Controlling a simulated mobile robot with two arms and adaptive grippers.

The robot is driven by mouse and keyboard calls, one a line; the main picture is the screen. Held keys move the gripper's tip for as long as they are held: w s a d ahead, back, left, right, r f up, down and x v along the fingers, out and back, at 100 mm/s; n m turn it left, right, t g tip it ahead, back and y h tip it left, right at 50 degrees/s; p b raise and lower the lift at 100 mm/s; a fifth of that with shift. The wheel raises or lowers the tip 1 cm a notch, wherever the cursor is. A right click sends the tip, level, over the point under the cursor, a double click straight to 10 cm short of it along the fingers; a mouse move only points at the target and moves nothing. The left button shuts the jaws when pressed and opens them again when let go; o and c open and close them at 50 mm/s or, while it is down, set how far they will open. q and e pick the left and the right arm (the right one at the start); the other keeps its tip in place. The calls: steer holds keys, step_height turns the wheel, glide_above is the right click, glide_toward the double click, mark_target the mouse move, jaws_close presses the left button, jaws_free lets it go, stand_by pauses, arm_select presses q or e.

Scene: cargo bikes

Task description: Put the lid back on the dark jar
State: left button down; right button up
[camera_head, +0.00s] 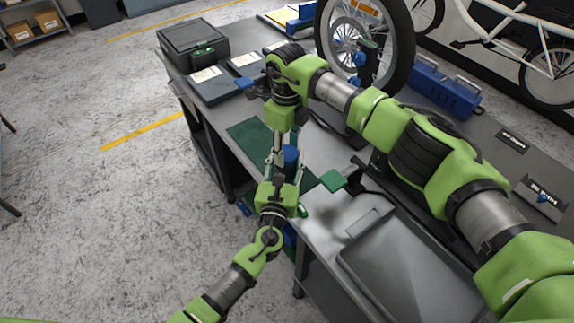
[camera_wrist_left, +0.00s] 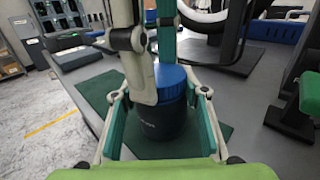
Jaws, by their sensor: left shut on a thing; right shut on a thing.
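The dark jar (camera_wrist_left: 165,125) stands upright on a dark green mat (camera_wrist_left: 98,90) in the left wrist view. My left gripper (camera_wrist_left: 160,110) is shut around the jar's sides, and it shows in the head view (camera_head: 285,168). The blue lid (camera_wrist_left: 170,78) is at the jar's mouth, level, with no clear gap visible between them. In the head view the lid (camera_head: 292,154) is partly covered by gripper fingers. My right gripper (camera_head: 283,150) points down from above and is shut on the lid. Its finger hides part of the lid and jar in the left wrist view.
A bike wheel (camera_head: 402,45) stands on the bench behind, near a blue toolbox (camera_head: 440,90). A black case (camera_head: 193,40) and flat boxes (camera_head: 210,85) lie at the back left. A grey tray (camera_head: 405,260) and a green block (camera_head: 333,181) are at the right.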

steer(key=shift+d, duration=0.1)
steer(key=o, duration=1.2)
steer(key=shift+r, duration=0.1)
steer(key=shift+r, duration=2.15)
steer(key=shift+c, duration=0.2)
step_height(320, 180, up, 2)
steer(key=n, duration=0.4)
steer(key=shift+n, duration=0.4)
steer(key=n, duration=0.1)
steer(key=r+n, duration=0.1)
steer(key=n, duration=0.2)
steer(key=shift+r, duration=0.3)
